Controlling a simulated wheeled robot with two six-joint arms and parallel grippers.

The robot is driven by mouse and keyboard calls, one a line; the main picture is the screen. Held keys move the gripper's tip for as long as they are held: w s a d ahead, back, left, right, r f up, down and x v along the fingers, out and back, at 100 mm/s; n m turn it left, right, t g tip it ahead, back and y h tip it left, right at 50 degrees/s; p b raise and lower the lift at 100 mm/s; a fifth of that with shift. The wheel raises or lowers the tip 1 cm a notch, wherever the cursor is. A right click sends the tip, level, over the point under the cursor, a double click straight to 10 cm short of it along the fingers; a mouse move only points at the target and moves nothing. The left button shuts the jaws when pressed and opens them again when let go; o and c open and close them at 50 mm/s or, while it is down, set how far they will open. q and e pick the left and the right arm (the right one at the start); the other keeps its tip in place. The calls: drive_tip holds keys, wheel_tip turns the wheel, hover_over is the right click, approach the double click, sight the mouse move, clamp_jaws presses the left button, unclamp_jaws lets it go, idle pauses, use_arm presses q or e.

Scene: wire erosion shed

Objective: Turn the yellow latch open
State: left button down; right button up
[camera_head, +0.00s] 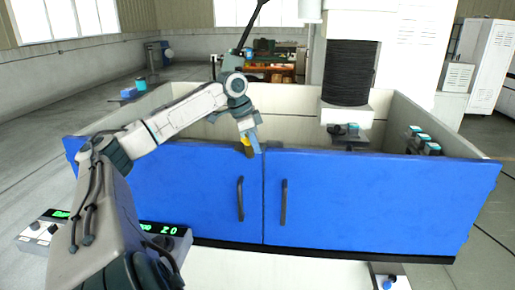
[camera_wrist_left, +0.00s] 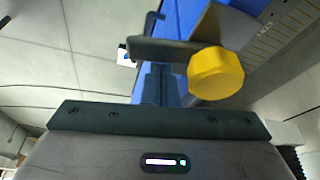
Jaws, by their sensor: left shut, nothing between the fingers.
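The yellow latch (camera_head: 246,141) is at the top edge of the blue doors, by the seam between them; my left gripper partly hides it in the head view. In the left wrist view its yellow knob (camera_wrist_left: 215,73) is large and close, with a dark lever (camera_wrist_left: 160,50) reaching left from it. My left gripper (camera_head: 257,146) points down beside the latch, fingers shut and empty. In the wrist view the fingers (camera_wrist_left: 157,80) lie left of the knob, their tips by the lever; I cannot tell whether they touch. My right gripper is out of view.
Two blue doors (camera_head: 350,197) with dark vertical handles close the front of a pale tank. Inside stand a black bellows column (camera_head: 348,72) and small fixtures on the right (camera_head: 423,140). Pale tank walls rise on both sides. The space above the doors right of my arm is open.

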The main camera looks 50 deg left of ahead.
use_arm(q)
drive_tip(key=shift+s+r, duration=0.1)
drive_tip(key=shift+s, duration=0.4)
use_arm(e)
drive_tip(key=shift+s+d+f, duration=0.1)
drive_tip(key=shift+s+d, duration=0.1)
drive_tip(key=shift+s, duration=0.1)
use_arm(q)
drive_tip(key=shift+a, duration=0.1)
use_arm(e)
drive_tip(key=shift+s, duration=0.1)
